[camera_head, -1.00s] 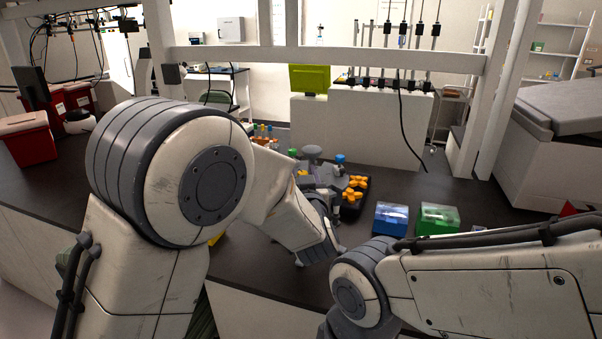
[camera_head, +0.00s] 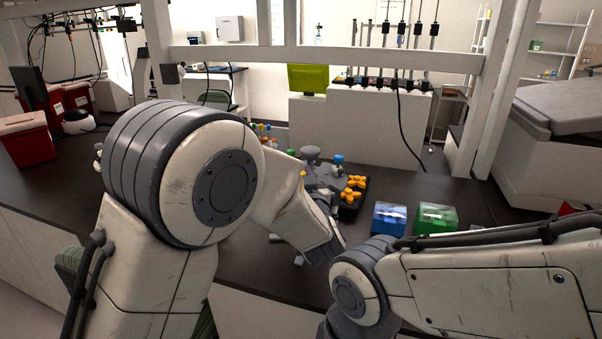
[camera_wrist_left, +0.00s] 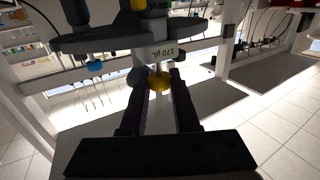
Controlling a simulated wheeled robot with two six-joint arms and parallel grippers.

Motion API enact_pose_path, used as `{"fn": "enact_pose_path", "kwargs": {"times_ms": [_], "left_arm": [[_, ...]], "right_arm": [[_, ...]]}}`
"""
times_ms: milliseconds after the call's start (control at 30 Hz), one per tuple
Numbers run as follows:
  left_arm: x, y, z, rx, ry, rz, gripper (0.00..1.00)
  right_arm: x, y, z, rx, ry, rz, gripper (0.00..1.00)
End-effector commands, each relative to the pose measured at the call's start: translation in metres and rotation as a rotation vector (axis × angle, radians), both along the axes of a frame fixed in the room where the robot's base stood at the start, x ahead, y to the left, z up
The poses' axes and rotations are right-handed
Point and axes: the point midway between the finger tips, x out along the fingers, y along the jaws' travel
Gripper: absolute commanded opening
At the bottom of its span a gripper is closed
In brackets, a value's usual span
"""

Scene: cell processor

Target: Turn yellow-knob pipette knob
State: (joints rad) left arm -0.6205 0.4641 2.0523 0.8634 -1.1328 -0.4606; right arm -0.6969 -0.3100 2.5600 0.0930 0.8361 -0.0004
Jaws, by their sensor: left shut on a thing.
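The yellow knob (camera_wrist_left: 158,82) of a pipette sits between the two fingertips of my left gripper (camera_wrist_left: 158,76) in the left wrist view, and the fingers are shut on it. A label with writing (camera_wrist_left: 163,53) is just above the knob. A dark pipette stand (camera_wrist_left: 105,42) spans the top of that view, with a blue-knobbed pipette (camera_wrist_left: 95,65) to the left. In the head view the stand (camera_head: 328,176) is partly hidden by my left arm, and the left fingertips cannot be made out. My right gripper is outside both views.
A dark tray with orange pieces (camera_head: 353,187), a blue box (camera_head: 389,219) and a green box (camera_head: 436,218) stand on the dark bench right of the stand. Red bins (camera_head: 25,140) are at the left. My right forearm lies close to my left wrist.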

Motion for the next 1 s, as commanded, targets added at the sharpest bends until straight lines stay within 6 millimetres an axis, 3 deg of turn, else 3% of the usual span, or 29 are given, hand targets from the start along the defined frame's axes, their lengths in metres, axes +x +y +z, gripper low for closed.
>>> {"fn": "enact_pose_path", "kwargs": {"times_ms": [700,1000], "left_arm": [[0.0,-0.002,0.001,0.0,0.001,0.504,0.0],[0.0,-0.001,0.0,0.001,0.0,0.551,0.0]], "right_arm": [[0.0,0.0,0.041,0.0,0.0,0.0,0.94],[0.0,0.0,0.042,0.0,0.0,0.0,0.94]]}}
